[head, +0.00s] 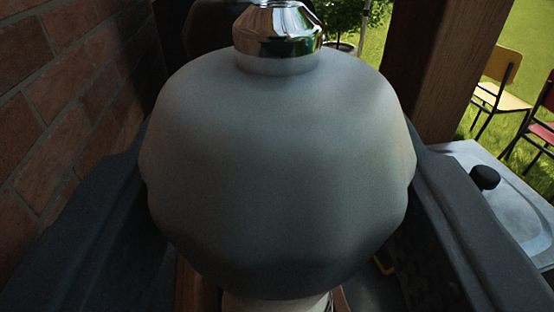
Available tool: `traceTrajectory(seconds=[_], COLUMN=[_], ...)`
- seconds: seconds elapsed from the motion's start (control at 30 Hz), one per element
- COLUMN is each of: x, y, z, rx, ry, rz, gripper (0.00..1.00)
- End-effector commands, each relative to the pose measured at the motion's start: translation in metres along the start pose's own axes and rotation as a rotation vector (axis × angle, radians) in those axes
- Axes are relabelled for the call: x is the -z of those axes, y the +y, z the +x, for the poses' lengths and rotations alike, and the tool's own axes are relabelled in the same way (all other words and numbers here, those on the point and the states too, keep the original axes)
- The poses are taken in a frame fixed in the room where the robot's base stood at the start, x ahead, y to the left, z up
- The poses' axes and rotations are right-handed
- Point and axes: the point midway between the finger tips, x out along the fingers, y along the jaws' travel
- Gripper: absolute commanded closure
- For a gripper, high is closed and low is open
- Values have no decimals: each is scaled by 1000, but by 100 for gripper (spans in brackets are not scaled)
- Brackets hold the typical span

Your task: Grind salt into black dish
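A large pale grey rounded head with a chrome knob on top fills the middle of the head view; it looks like the top of the salt grinder (275,170). It stands upright, very close to the camera. A narrower pale part shows under it at the bottom edge. The dark fingers of my gripper (275,200) run along its left and right sides. The grinder's head hides the fingertips and the grip area, so I cannot tell whether they press on it. No black dish can be made out.
A brick wall (60,110) rises close on the left. A wooden post (440,60) stands behind on the right. A grey surface (515,220) with a black knob (485,177) lies at the right. Yellow (505,75) and red (545,110) chairs stand on grass beyond.

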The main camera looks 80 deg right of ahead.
Motion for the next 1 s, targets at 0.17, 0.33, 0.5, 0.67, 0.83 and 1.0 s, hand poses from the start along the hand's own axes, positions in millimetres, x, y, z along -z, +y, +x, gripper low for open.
traceTrajectory(seconds=[0.17, 0.33, 0.5, 0.67, 0.83, 1.0], x=[1, 1, 1, 1, 0, 0], y=[0, 0, 0, 0, 0, 0], z=[0, 0, 0, 0, 0, -6], rx=[0, -1, -3, -4, -3, -3], ry=[1, 1, 1, 1, 0, 0], rz=[1, 1, 2, 1, 1, 2], gripper=[75, 75, 75, 30, 30, 30])
